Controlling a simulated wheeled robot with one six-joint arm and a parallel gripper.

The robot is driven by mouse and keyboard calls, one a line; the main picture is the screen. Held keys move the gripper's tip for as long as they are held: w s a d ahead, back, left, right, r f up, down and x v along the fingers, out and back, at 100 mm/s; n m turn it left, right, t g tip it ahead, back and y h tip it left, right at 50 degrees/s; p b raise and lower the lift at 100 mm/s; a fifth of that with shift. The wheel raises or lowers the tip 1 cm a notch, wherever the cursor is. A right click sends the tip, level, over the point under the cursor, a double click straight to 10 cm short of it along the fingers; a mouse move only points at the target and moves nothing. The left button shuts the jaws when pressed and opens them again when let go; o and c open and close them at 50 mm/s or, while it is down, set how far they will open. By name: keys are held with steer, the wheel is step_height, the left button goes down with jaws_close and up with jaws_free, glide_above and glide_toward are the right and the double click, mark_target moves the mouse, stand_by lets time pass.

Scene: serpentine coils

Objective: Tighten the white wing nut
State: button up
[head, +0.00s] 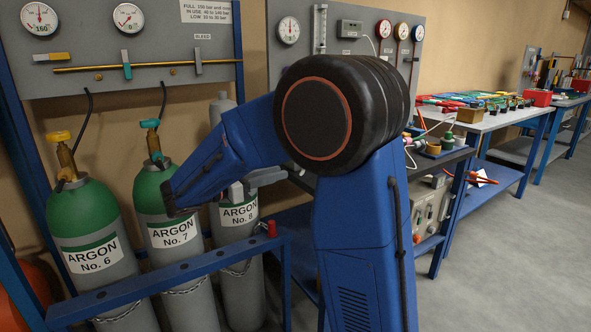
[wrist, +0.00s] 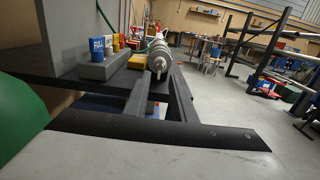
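I cannot pick out a white wing nut in either view. In the head view my blue arm bends over and reaches down to the left in front of the gas bottles. Its lower end is near the bottle marked ARGON No. 7 (head: 190,300). A pale surface with a black edge fills the bottom of that view.
Bottle ARGON No. 6 (head: 85,220) and bottle ARGON No. 8 (head: 240,280) flank No. 7 behind a blue rail (head: 165,275). A gauge panel (head: 120,75) hangs above. Benches with tools stand right. The grey floor (head: 510,260) is clear.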

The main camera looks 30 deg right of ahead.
steer(key=d, duration=0.7)
steer(key=shift+d, duration=0.25)
steer(key=shift+w, duration=0.1)
steer(key=shift+c, duration=0.2)
jaws_close()
